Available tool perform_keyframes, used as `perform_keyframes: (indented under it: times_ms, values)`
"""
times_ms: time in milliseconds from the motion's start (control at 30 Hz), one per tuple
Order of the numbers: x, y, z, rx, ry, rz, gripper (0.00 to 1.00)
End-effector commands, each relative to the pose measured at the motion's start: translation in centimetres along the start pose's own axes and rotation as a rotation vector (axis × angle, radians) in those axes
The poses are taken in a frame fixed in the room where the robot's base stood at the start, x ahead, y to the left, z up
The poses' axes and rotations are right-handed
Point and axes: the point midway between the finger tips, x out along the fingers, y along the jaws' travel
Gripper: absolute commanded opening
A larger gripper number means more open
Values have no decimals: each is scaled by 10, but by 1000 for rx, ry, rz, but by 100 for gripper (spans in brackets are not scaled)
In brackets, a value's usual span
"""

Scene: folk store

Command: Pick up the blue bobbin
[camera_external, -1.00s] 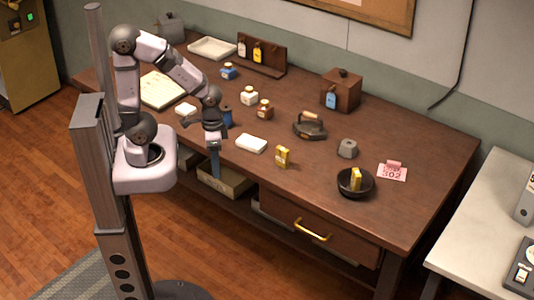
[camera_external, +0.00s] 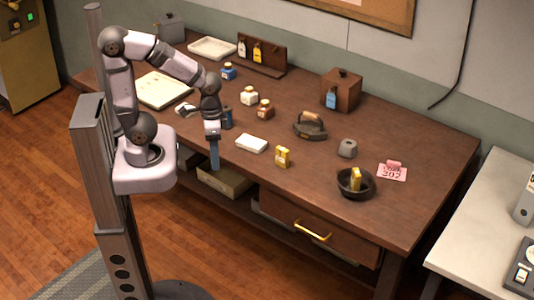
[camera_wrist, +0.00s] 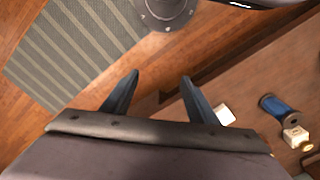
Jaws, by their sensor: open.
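The blue bobbin (camera_external: 227,118) stands on the table near its front edge, partly hidden by my wrist in the external view. In the wrist view the bobbin (camera_wrist: 280,110) is at the right, a blue spool with dark ends, clear of the fingers. My gripper (camera_external: 214,162) is open and points down at the table's front edge, in front of the bobbin. In the wrist view my gripper (camera_wrist: 160,77) has its two dark fingers spread, with nothing between them.
Near the bobbin stand a cream-labelled jar (camera_external: 249,96), a brown jar (camera_external: 265,110) and a white block (camera_external: 251,144). A yellow box (camera_external: 283,157), an iron (camera_external: 310,127) and a dark bowl (camera_external: 356,190) are farther right. An open box (camera_external: 224,181) sits below the tabletop.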

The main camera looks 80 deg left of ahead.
Motion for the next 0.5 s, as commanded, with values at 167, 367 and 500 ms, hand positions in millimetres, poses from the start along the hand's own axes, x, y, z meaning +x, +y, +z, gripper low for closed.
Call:
perform_keyframes:
  times_ms: [167,367,500]
  values:
    - [-7,-5,4,-107,-43,41,53]
    - [-1,-10,10,-327,-118,138,53]
    - [3,-14,12,-555,-187,246,53]
